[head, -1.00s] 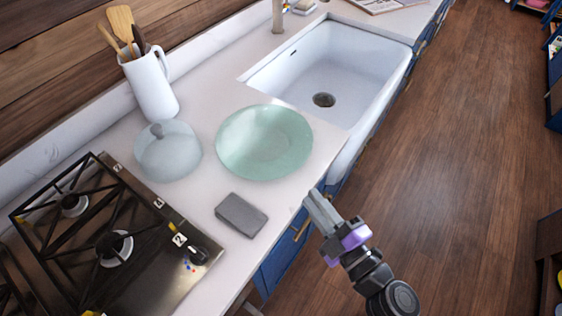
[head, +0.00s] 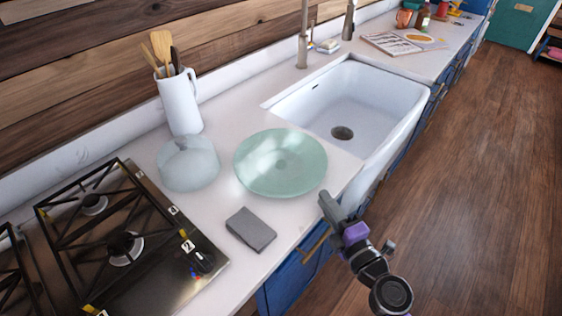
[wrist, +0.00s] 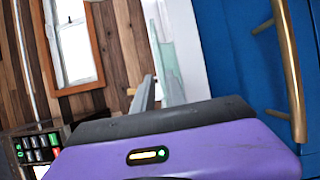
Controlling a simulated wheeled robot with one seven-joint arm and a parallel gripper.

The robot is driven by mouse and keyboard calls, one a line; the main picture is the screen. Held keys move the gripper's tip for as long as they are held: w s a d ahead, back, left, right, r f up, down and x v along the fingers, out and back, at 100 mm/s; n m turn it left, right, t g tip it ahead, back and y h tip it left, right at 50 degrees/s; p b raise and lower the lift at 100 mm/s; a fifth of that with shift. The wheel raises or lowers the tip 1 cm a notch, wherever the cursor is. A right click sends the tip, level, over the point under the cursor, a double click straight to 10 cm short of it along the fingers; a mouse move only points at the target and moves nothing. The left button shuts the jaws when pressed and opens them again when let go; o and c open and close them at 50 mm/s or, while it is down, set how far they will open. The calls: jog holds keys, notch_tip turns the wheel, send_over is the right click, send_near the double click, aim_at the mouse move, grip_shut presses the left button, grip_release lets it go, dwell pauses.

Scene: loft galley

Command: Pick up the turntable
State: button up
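The turntable (head: 281,163) is a round, pale green glass disc lying flat on the white counter, between the glass dome and the sink. Its whole top shows in the head view. In the wrist view the turntable (wrist: 174,82) shows almost edge-on, beyond the fingers, as a narrow green strip. My gripper (head: 327,203) is off the counter's front edge, to the lower right of the turntable and apart from it. Its grey fingers (wrist: 147,92) look close together, with nothing between them.
A glass dome (head: 188,166) stands left of the turntable, with a white utensil jug (head: 180,102) behind it. A grey block (head: 251,229) lies near the front edge. The stove (head: 125,245) is at left, the sink (head: 350,105) at right. Blue cabinet fronts (head: 290,279) are below the counter.

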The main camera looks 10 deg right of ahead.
aim_at(314, 183)
jog(key=shift+w+a+f, duration=0.1)
jog(key=shift+w+a, duration=0.1)
jog(key=shift+w, duration=0.95)
jog(key=shift+w+a, duration=0.15)
jog(key=shift+w, duration=1.05)
jog(key=shift+w+a+f, duration=0.1)
jog(key=shift+w+a, duration=0.1)
jog(key=shift+w, duration=0.95)
grip_shut()
jog(key=shift+r, duration=0.1)
